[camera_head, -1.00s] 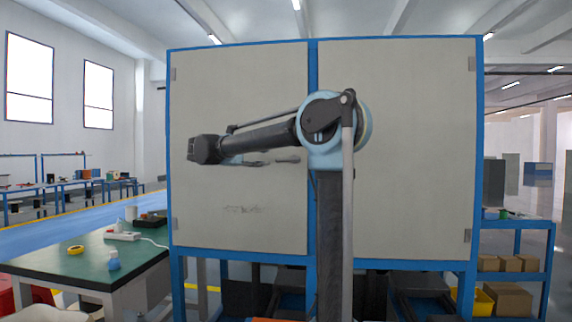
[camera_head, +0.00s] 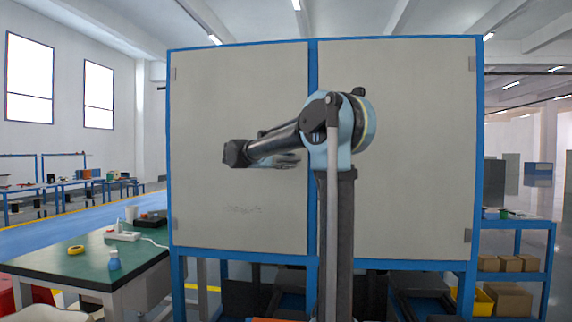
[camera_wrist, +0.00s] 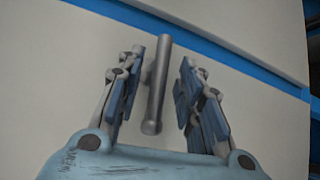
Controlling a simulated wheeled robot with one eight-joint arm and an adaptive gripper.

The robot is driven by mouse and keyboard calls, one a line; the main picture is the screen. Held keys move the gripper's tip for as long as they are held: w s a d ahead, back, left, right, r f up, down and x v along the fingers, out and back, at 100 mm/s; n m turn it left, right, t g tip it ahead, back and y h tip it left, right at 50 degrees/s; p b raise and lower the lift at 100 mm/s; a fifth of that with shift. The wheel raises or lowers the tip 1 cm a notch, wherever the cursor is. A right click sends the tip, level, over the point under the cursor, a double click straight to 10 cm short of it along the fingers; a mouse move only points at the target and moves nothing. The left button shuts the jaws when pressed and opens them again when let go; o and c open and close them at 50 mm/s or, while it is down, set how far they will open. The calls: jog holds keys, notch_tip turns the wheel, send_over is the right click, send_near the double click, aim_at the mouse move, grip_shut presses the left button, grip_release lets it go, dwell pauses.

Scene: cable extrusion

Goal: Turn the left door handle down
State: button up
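The cabinet's left door (camera_head: 235,120) is a large pale grey panel in a blue frame, and it looks closed. In the wrist view its handle (camera_wrist: 157,85), a grey metal bar, lies between the two fingers of my gripper (camera_wrist: 156,90). The fingers have blue pads and stand open on both sides of the bar, with a gap visible on each side. In the head view my gripper (camera_head: 280,160) is in front of the left door, near the middle post. The handle cannot be made out there, since my arm covers that part.
The right door (camera_head: 410,150) is also closed. A blue shelf with boxes (camera_head: 508,298) stands at the right.

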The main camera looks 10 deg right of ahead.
grip_shut()
